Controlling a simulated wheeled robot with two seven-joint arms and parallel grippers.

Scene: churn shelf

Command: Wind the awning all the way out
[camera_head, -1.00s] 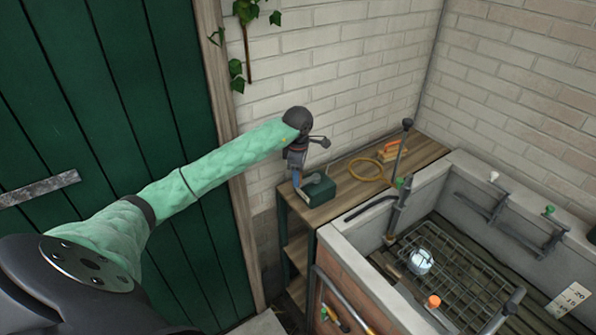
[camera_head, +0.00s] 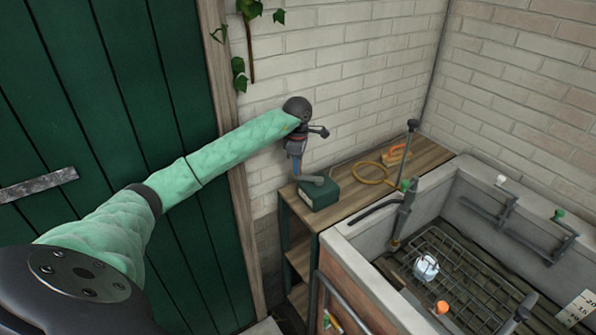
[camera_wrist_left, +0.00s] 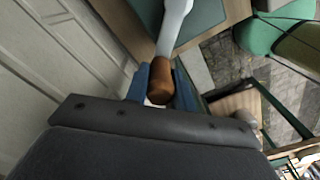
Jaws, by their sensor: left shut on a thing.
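A dark green box (camera_head: 318,194) stands on the wooden shelf top by the brick wall, with a pale grey crank arm (camera_head: 312,181) on it. My left gripper (camera_head: 295,169) is at the box's left side in the head view. In the left wrist view, the blue fingers of my left gripper (camera_wrist_left: 160,88) are shut on the brown wooden crank handle (camera_wrist_left: 161,76). The pale crank arm (camera_wrist_left: 174,27) runs up from that handle over the green box (camera_wrist_left: 202,18). The awning is not in view. My right gripper is not in view.
A yellow hose loop (camera_head: 372,173) and an orange-topped brush (camera_head: 397,154) lie on the shelf (camera_head: 428,157) right of the box. A stone trough (camera_head: 357,243) with a wire rack (camera_head: 455,265) stands at right. A green door (camera_head: 100,110) fills the left.

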